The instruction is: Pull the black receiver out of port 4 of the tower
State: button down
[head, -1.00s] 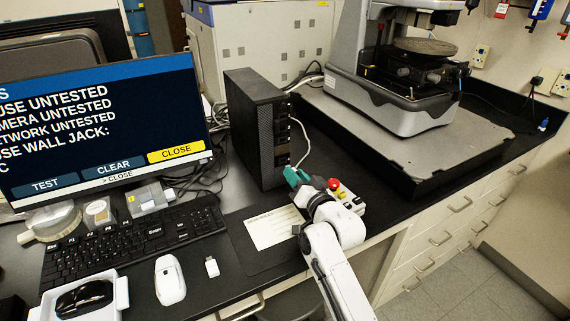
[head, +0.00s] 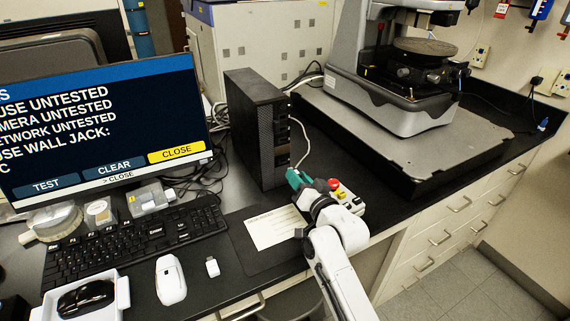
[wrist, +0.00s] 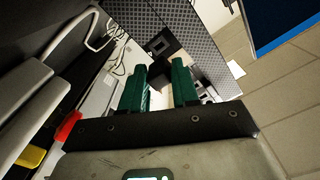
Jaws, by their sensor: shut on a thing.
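The black tower (head: 262,130) stands upright on the desk, its front facing right. It also shows at the top of the wrist view (wrist: 193,28). My gripper (head: 293,177), with green fingers, is low at the tower's front, close to it. In the wrist view my gripper (wrist: 159,80) points its fingers at the tower's port area, with a narrow gap between them. I cannot tell whether the receiver is still seated in port 4.
A white cable hangs at the tower's front. The profiler's platform (head: 430,140) is behind right.

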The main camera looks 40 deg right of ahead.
jog(key=s+r+p, duration=0.1)
jog(key=s+a+r, duration=0.1)
jog(key=s, duration=0.1)
jog(key=s+p, duration=0.1)
jog(key=shift+s+a+r+p, duration=0.2)
jog(key=shift+r+p, duration=0.1)
jog(key=shift+r, duration=0.1)
